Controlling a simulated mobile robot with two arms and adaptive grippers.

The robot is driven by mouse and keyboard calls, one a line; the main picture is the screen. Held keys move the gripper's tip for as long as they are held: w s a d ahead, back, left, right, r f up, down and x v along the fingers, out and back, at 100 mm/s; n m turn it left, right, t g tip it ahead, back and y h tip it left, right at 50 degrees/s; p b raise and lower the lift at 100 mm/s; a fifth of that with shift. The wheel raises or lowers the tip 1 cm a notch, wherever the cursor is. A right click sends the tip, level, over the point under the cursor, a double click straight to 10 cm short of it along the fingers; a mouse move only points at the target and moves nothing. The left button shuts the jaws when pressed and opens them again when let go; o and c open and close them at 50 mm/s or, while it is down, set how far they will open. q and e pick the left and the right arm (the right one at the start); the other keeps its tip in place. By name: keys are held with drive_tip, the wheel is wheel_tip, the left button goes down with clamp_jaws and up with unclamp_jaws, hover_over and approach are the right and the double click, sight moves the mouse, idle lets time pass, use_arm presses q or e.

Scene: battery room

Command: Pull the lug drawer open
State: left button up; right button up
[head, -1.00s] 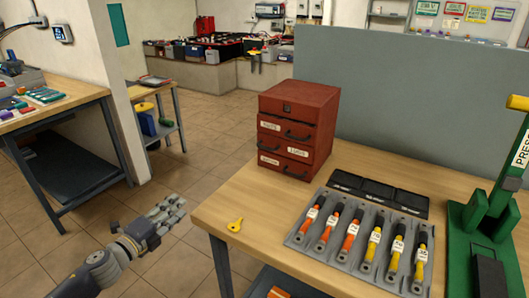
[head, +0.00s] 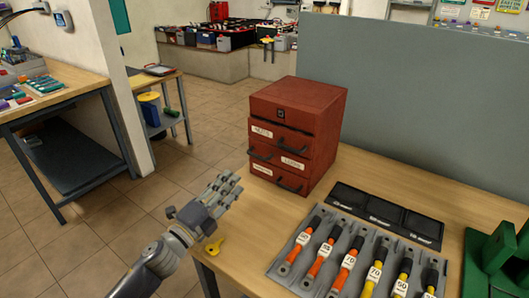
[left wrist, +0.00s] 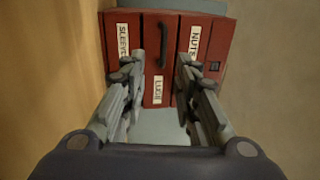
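The red drawer cabinet (head: 322,117) stands on the wooden bench, its drawers shut. The lug drawer (head: 293,162) is the middle of three labelled drawers, with a dark bar handle (head: 260,154) at its left. In the left wrist view, turned sideways, the lug drawer (left wrist: 157,87) lies between the sleeves and nuts drawers, with its handle (left wrist: 163,45) ahead between my fingers. My left gripper (head: 231,184) is open and empty, in front of the cabinet at the bench's left edge, apart from the handle. It also shows in the left wrist view (left wrist: 158,68). My right gripper is out of view.
A grey tray (head: 273,270) of several orange- and yellow-handled tools lies right of the cabinet, with black trays (head: 392,209) behind it. A yellow tag (head: 214,246) lies at the bench corner. A grey panel (head: 425,120) stands behind. A green press (head: 495,260) is at the right.

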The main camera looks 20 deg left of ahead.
sight(256, 156)
use_arm(q)
drive_tip(key=shift+w+d+r, duration=0.15)
drive_tip(key=shift+w+d, duration=0.15)
drive_tip(key=shift+w+d+r, duration=0.15)
drive_tip(key=shift+w+r, duration=0.15)
drive_tip(key=shift+w, duration=0.25)
drive_tip(key=p+x, duration=0.1)
drive_tip(key=x, duration=0.3)
drive_tip(key=shift+r, duration=0.1)
drive_tip(key=shift+p+x, duration=0.35)
drive_tip(key=shift+x, duration=2.1)
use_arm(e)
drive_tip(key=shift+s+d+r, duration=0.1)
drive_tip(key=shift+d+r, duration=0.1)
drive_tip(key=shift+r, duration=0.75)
use_arm(q)
drive_tip(key=shift+c, duration=0.5)
clamp_jaws()
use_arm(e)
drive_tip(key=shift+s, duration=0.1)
